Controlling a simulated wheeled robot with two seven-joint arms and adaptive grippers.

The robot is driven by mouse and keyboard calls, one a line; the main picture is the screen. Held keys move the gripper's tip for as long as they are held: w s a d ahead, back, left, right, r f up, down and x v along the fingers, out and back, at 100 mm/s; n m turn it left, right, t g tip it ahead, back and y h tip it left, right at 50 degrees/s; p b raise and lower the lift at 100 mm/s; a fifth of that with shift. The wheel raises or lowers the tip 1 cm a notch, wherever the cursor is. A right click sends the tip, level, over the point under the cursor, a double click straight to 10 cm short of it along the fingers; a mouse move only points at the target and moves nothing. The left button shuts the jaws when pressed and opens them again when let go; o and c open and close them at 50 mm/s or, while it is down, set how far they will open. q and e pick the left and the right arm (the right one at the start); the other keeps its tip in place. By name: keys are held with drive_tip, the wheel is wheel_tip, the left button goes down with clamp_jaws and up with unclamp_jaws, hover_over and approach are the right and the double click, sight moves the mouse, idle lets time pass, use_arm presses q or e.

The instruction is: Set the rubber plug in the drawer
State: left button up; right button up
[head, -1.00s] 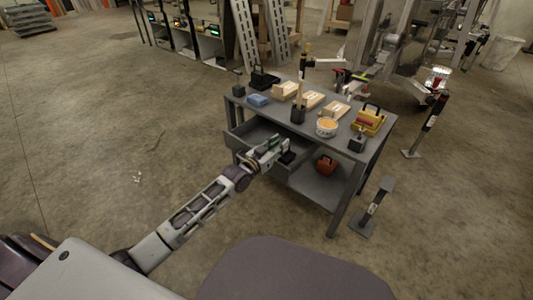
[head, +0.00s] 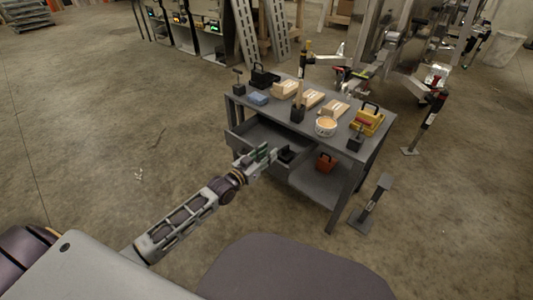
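The grey workbench's drawer (head: 243,137) is pulled open on the side facing me. A small black block, which looks like the rubber plug (head: 286,155), sits at the right end of the open drawer. My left gripper (head: 270,156) is at the drawer's front edge, just left of the black block. Its two fingers look spread, with a gap between them and nothing clearly held. A dark green part shows on the gripper. Whether the fingertips touch the block is too small to tell. My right gripper is not in view.
A post (head: 372,202) stands right of the bench.

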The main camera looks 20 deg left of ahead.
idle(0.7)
use_arm(q)
drive_tip(key=s+d+f+g+y, duration=0.1)
drive_tip(key=s+d+f+g, duration=0.55)
drive_tip(key=s+f, duration=0.5)
drive_tip(key=s+d+f+n+g+y, duration=0.1)
drive_tip(key=s+f+g, duration=0.1)
drive_tip(key=s, duration=0.7)
drive_tip(key=s+d+f+g+y, duration=0.1)
drive_tip(key=s+f+g, duration=0.2)
drive_tip(key=s, duration=0.6)
drive_tip(key=shift+n+g, duration=0.35)
drive_tip(key=shift+n, duration=0.05)
